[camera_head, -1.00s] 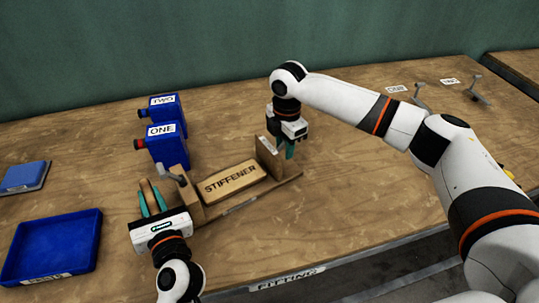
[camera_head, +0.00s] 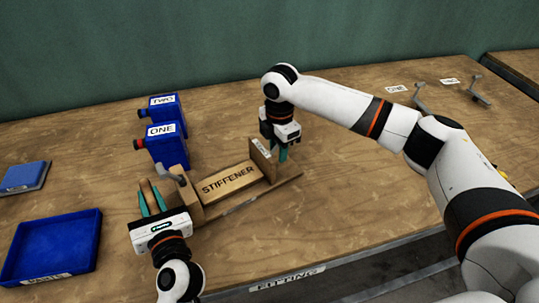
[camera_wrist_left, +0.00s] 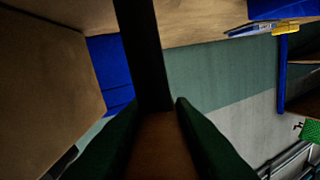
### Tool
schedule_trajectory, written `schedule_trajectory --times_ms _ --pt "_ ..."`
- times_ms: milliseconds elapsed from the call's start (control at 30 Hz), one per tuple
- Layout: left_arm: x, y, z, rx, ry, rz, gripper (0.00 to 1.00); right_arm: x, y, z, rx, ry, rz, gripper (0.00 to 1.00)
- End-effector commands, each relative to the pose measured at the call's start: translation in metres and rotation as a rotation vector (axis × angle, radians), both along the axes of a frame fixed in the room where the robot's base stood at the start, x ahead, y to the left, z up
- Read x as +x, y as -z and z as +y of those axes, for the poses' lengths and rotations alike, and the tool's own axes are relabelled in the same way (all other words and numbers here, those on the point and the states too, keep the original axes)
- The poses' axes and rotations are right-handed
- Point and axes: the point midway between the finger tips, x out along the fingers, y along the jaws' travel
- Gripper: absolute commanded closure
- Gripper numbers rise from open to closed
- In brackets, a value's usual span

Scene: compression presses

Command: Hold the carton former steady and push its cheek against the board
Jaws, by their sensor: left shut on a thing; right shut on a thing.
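The carton former (camera_head: 222,208) is a wooden base with upright cheeks at its left and right ends. The board (camera_head: 230,183), marked STIFFENER, lies between them. The right cheek (camera_head: 262,159) stands upright against or very close to the board's right end; I cannot tell if they touch. My right gripper (camera_head: 283,155) is shut at this cheek's outer side; what it grips is mostly hidden. My left gripper (camera_head: 152,198) is shut on a brown grip piece (camera_head: 149,190) at the former's left end. That piece also shows between the dark fingers in the left wrist view (camera_wrist_left: 161,145).
A grey lever (camera_head: 172,177) sits at the left cheek. Blue blocks marked ONE (camera_head: 168,149) and TWO (camera_head: 165,105) stand behind. A blue tray (camera_head: 52,245) and a blue-topped plate (camera_head: 24,176) lie left. Two more levers (camera_head: 420,100) (camera_head: 480,92) stand back right. The table's front right is clear.

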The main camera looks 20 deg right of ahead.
Motion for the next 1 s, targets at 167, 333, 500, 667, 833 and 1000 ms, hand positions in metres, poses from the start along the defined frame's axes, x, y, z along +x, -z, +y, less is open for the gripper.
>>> schedule_trajectory --times_ms 167,333,500,667,833,1000 --pt "0.000 0.000 -0.002 -0.001 0.004 0.000 1.00 -0.002 0.000 0.008 0.007 -0.007 0.001 0.66" --pt "0.000 0.000 -0.002 -0.001 0.004 0.001 1.00 -0.002 0.000 0.007 0.005 -0.004 0.000 0.42" --pt "0.000 0.001 -0.001 -0.002 0.003 0.001 1.00 -0.002 0.000 0.006 0.003 -0.003 0.000 0.42" --pt "0.000 0.000 -0.001 -0.002 0.003 0.001 1.00 -0.001 -0.005 0.006 0.003 -0.002 -0.001 0.42" --pt "0.000 0.000 -0.001 -0.002 0.002 0.001 1.00 -0.001 -0.030 0.006 0.004 -0.004 -0.003 0.42" --pt "0.000 0.001 -0.001 -0.001 0.002 0.001 1.00 -0.001 -0.068 0.006 0.004 -0.004 -0.004 0.42"
